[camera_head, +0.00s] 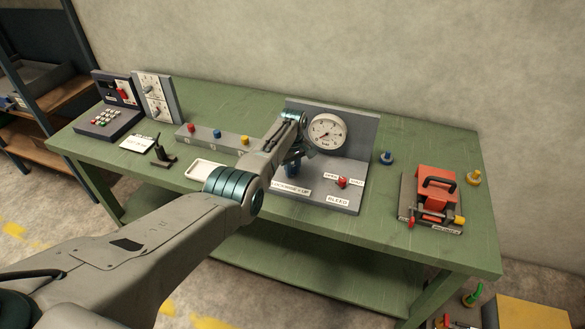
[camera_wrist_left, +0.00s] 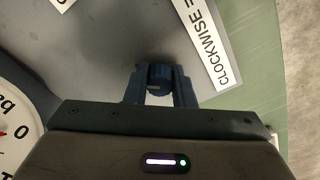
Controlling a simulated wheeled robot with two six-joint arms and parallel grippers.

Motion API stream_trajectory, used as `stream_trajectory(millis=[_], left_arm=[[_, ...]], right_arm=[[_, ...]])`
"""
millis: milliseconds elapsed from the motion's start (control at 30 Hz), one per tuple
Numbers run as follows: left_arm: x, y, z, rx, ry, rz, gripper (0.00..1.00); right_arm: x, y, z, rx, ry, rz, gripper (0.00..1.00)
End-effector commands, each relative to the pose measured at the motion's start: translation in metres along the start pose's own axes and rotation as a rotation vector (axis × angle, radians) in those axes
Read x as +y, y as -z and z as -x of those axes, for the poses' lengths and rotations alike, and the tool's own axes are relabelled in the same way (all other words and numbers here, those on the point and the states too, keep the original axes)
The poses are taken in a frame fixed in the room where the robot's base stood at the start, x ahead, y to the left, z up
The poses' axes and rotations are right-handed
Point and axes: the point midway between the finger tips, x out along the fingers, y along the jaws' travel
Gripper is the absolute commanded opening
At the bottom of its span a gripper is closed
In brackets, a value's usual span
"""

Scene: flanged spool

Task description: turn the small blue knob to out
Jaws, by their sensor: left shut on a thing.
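The blue knob (camera_wrist_left: 160,77) stands on the grey gauge panel (camera_head: 330,196), beside a white label reading CLOCKWISE with more text partly cut off. My left gripper (camera_wrist_left: 158,88) is shut on this knob, one finger on each side. In the head view my left gripper (camera_head: 291,163) reaches down over the panel just left of the gauge, and my arm and gripper hide most of the knob. No OUT marking is readable in either view. My right gripper is not in view.
A round gauge (camera_head: 327,131) stands at the panel's back. A red knob (camera_head: 342,182) marked BLEED is to the right. A loose blue piece (camera_head: 386,157) and a red device (camera_head: 437,190) lie farther right. A white tray (camera_head: 206,169) is left of the panel.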

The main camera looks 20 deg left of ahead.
Motion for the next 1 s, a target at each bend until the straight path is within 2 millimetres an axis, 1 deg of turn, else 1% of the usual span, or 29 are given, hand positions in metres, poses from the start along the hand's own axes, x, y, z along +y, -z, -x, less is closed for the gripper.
stream_trajectory(millis=[200,500,700,1000], left_arm=[[0.0008,0.0015,0.0024,0.004,-0.003,0.203,0.00],[0.0009,0.0017,0.0025,0.004,-0.004,0.452,0.00],[0.0009,0.0018,0.0026,0.004,-0.004,0.569,0.00],[0.0009,0.0019,0.0027,0.004,-0.005,0.655,0.00]], right_arm=[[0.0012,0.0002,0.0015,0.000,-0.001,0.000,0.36],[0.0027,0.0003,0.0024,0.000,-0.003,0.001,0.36],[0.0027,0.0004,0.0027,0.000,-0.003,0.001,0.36],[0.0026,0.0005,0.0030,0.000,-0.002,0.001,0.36]])
